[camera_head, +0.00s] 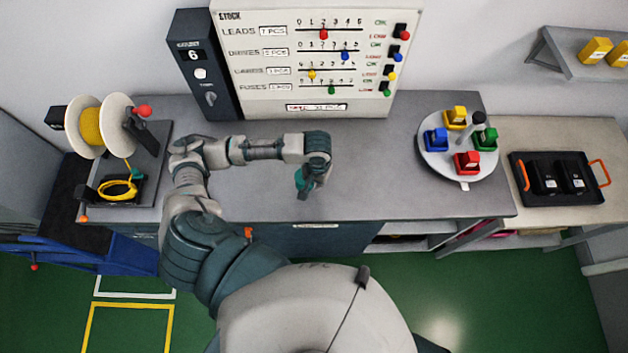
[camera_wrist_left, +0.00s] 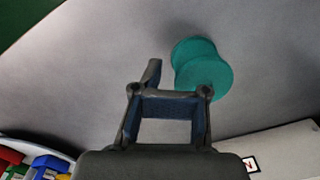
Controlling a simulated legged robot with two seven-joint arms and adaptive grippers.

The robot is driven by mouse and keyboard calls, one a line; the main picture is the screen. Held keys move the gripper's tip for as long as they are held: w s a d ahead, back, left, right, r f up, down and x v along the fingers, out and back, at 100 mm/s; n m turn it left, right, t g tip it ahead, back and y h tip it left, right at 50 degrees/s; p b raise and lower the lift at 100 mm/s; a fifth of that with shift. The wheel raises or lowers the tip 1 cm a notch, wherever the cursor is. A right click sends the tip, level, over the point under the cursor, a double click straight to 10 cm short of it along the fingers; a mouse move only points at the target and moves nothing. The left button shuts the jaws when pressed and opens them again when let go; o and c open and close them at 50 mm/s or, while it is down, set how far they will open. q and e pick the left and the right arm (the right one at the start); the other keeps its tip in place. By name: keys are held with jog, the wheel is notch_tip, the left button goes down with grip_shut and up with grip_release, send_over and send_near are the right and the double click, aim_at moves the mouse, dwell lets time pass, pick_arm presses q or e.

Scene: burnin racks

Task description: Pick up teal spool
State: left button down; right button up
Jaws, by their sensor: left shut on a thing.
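The teal spool (camera_wrist_left: 202,68) shows in the left wrist view as two round teal flanges at the fingertips, over the grey surface. My left gripper (camera_wrist_left: 172,78) is shut on it; the spool covers the tip of the right-hand finger. In the head view my left gripper (camera_head: 306,188) points down over the middle of the grey bench, and a small teal part of the spool (camera_head: 299,177) shows beside the fingers. Whether the spool touches the bench is unclear. My right gripper is not in view.
A stock board (camera_head: 310,100) stands behind the grey bench (camera_head: 375,185). A yellow reel (camera_head: 90,127) is at the left. A round turntable (camera_head: 432,158) with coloured bins is at the right, beside a black tray (camera_head: 522,180). The bench between is mostly clear.

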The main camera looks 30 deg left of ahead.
pick_arm(q)
jog(key=s+d+r, duration=0.1)
jog(key=s+d, duration=0.7)
jog(key=d, duration=0.4)
jog(key=shift+d+r, duration=0.25)
jog(key=shift+r, duration=0.1)
jog(key=shift+w+a, duration=0.1)
jog(key=c, duration=1.3)
grip_release()
jog(key=shift+a, duration=0.1)
jog(key=o, duration=0.8)
jog(key=shift+o, duration=0.6)
